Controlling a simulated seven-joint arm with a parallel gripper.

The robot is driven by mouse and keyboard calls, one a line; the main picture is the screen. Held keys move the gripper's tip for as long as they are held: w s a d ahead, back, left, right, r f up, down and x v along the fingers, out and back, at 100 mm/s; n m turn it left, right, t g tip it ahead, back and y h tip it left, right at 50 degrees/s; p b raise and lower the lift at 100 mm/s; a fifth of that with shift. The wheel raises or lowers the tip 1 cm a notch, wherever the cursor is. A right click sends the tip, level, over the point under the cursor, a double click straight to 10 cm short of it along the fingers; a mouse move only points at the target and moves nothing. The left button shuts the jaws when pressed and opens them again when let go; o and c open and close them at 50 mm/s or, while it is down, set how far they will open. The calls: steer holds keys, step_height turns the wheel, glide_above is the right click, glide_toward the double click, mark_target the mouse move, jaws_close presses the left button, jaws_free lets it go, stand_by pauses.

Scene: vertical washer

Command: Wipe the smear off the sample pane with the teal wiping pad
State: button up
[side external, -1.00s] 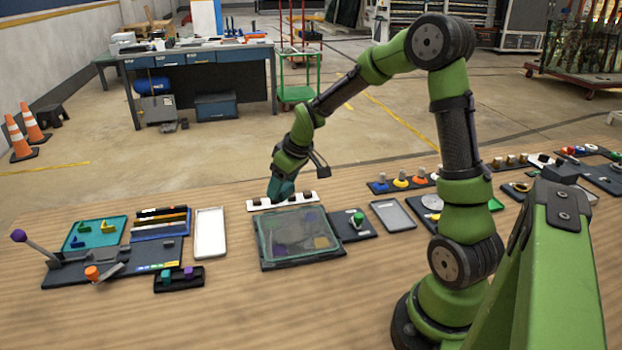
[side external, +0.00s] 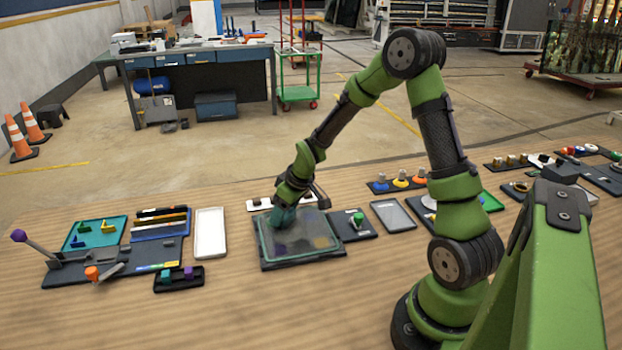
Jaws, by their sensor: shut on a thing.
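The sample pane (side external: 300,240) is a clear sheet in a dark frame, lying flat on the wooden table in the middle of the view. A hazy patch dulls it, and coloured shapes show faintly through; the smear's exact edges cannot be made out. My gripper (side external: 284,207) points down at the pane's far left part. It is shut on the teal wiping pad (side external: 283,217), which is at or just over the pane's surface; I cannot tell whether they touch. The fingertips are too small to see clearly.
A white strip holder (side external: 258,205) stands just behind the pane. A white tray (side external: 210,234) lies to its left, and a dark plate with a green knob (side external: 357,217) to its right. A grey tray (side external: 393,215) is farther right. Bare table lies in front.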

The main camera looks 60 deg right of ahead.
steer(key=shift+s+a, duration=3.55)
steer(key=shift+s, duration=0.05)
steer(key=shift+w+d, duration=3.75)
steer(key=shift+s+d, duration=0.1)
steer(key=shift+d, duration=0.15)
steer(key=shift+s+a, duration=3.8)
steer(key=shift+a, duration=0.15)
steer(key=shift+w+d, duration=3.8)
steer(key=shift+d, duration=0.05)
step_height(320, 180, up, 2)
steer(key=shift+w+r, duration=0.1)
steer(key=shift+r, duration=2.9)
